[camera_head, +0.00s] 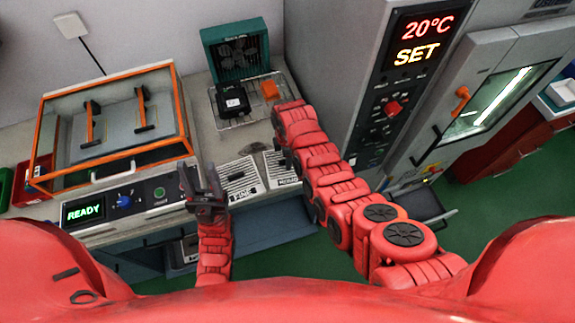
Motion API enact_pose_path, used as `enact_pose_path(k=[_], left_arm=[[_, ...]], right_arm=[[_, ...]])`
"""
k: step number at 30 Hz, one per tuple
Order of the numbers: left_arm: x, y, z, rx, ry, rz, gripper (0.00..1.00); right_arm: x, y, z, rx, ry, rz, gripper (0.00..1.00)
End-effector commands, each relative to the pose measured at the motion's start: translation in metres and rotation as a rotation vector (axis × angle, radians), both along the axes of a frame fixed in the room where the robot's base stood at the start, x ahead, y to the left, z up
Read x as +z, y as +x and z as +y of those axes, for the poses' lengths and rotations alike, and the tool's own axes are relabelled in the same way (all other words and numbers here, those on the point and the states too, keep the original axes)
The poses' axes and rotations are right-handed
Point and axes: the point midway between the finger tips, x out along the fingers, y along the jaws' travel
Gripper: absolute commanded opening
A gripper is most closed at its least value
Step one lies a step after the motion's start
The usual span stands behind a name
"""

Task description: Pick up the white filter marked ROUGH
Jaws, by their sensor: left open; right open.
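Two white slatted filters lie side by side on the counter's front part. The left one (238,176) has a label that seems to read FINE. The right one (276,162) is partly covered by my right arm, and its label, partly legible, looks like ROUGH. My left gripper (205,184) is open and empty, left of the FINE filter, in front of the glass-lidded unit. My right arm reaches up past the right filter. Its gripper (284,156) shows only as dark parts beside the arm, close above the right filter; whether it touches is hidden.
A glass-lidded unit (115,165) with an orange frame and READY display stands left. A tall grey cabinet (335,60) stands right.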

Motion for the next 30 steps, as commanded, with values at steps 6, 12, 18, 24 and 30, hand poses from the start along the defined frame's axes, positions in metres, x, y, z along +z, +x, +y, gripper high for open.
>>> enact_pose_path(k=[6,12,18,24,30], left_arm=[[-0.0001,0.0,0.0,0.0,0.0,0.0,0.5],[-0.0001,0.0,0.0,0.0,0.0,0.0,0.5],[0.0,0.0001,0.0,0.0,0.0,0.0,0.5],[-0.0002,0.0001,0.0,0.0,0.0,0.0,0.5],[-0.0036,0.0,0.0,0.0,0.0,0.0,0.5]], right_arm=[[0.0003,0.0003,0.0002,0.0,0.0,-0.001,0.19],[0.0004,0.0003,0.0003,0.001,0.0,-0.001,0.0],[0.0006,0.0004,0.0004,0.001,0.0,-0.001,0.0],[0.0006,0.0005,0.0004,0.001,0.0,-0.002,0.0],[0.0041,0.0022,0.0012,0.001,0.002,-0.007,0.0]])
